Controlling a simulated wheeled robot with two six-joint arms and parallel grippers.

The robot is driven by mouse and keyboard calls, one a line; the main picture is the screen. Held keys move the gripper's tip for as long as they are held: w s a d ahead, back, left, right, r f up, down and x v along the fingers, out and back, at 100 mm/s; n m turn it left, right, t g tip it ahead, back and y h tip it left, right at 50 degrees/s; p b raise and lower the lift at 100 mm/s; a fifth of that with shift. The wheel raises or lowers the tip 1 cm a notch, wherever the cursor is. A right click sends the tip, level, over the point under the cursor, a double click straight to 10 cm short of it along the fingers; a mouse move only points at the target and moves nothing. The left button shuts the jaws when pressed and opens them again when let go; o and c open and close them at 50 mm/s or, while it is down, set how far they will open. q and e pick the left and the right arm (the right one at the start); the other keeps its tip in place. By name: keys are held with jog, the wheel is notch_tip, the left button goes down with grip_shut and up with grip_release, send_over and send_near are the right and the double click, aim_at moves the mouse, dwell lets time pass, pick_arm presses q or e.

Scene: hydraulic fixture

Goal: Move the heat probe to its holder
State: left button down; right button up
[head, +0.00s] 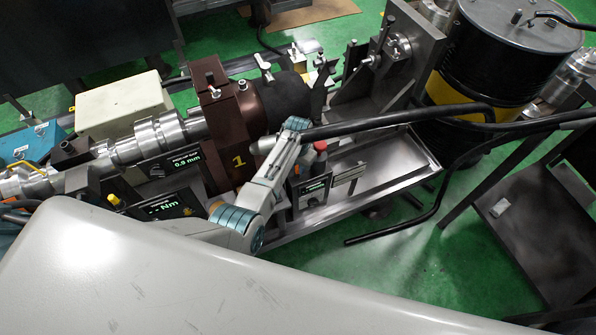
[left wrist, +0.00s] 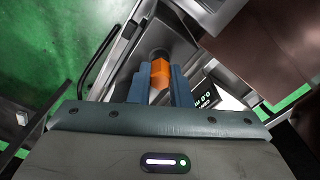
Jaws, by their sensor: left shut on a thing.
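My left gripper (left wrist: 160,72) has its two blue fingers closed on an orange piece, which appears to be the heat probe (left wrist: 160,82). A dark round part shows just beyond the orange one, between the fingertips. In the head view my left arm reaches up from the lower middle to beside the brown clamp block (head: 222,120) marked 1. My right gripper is not in view.
Below the left gripper is a metal tray (head: 378,168). Long black bars cross the area to the right. A black drum (head: 500,60) stands at upper right. Green floor is open at lower right.

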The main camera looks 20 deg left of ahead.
pick_arm(q)
jog(key=c, duration=1.3)
grip_release()
jog(key=shift+f, duration=0.1)
jog(key=shift+o, duration=0.2)
